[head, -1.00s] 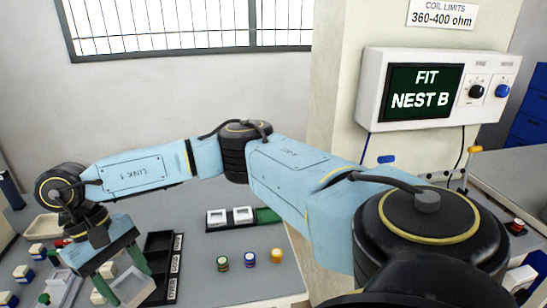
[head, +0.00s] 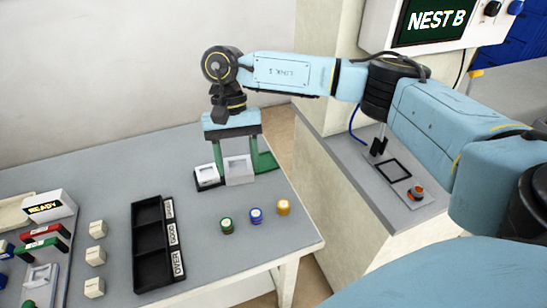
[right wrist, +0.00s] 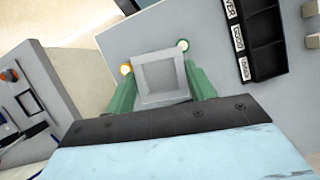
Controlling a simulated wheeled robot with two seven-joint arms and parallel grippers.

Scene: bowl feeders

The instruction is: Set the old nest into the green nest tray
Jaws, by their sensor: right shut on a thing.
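The old nest, a light grey square frame (head: 239,174), is held between the green fingers of my right gripper (head: 236,170). It also shows in the right wrist view (right wrist: 160,97), with a finger on each side. In the head view it is in front of the nest trays and covers part of them. The green nest tray (head: 265,162) shows just to its right at the back of the table and looks empty where visible. Whether the held nest touches anything below cannot be told. My left gripper is not in view.
A white nest in a dark tray (head: 207,177) is just left of the held nest. Green, blue and yellow pieces (head: 255,215) stand in front. A black sorting box (head: 150,245) and several white blocks (head: 96,257) are further left.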

